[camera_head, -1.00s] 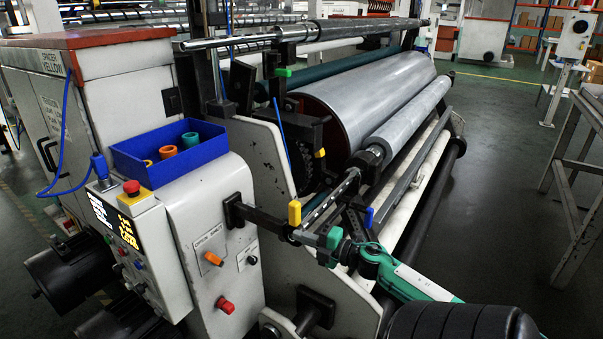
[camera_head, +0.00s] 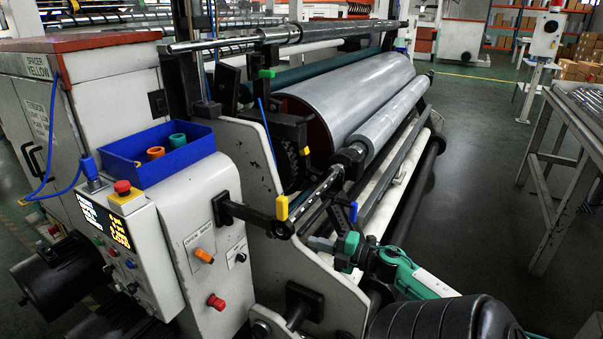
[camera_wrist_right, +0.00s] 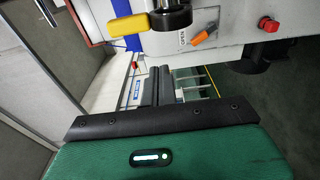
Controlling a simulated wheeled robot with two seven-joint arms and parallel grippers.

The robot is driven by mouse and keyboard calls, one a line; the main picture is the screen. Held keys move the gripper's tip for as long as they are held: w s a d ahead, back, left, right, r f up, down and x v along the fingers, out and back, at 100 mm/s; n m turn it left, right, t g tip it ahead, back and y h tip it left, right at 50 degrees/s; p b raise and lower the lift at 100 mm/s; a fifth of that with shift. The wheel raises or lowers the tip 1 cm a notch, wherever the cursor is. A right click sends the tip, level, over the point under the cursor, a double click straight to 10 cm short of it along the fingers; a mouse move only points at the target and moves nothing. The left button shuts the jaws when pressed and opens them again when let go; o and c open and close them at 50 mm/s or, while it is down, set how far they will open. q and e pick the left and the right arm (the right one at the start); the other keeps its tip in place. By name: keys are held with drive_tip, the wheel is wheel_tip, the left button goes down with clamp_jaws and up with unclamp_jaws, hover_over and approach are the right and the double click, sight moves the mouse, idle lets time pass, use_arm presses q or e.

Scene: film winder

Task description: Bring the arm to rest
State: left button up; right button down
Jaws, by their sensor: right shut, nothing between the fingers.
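My right gripper (camera_head: 322,244) reaches in from the lower right in the head view, on my green and white arm. It is beside the front of the film winder, to the right of the yellow-tipped black lever (camera_head: 282,208), with a small gap between them. In the right wrist view its dark fingers (camera_wrist_right: 158,88) are together and hold nothing. The yellow tip (camera_wrist_right: 128,25) and an orange handle (camera_wrist_right: 205,30) marked OPEN show beyond the fingers there. My left gripper is not in view.
The control box (camera_head: 130,235) with a red button stands at left, a blue tray (camera_head: 140,178) with coloured rings above it. The large film roll (camera_head: 340,95) lies behind my gripper. A grey table (camera_head: 565,145) stands at right; the floor between is clear.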

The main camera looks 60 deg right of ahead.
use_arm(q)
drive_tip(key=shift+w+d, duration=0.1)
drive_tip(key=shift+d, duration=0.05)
use_arm(e)
drive_tip(key=shift+s+d+f, duration=0.1)
drive_tip(key=shift+s+d, duration=0.1)
drive_tip(key=shift+d, duration=0.1)
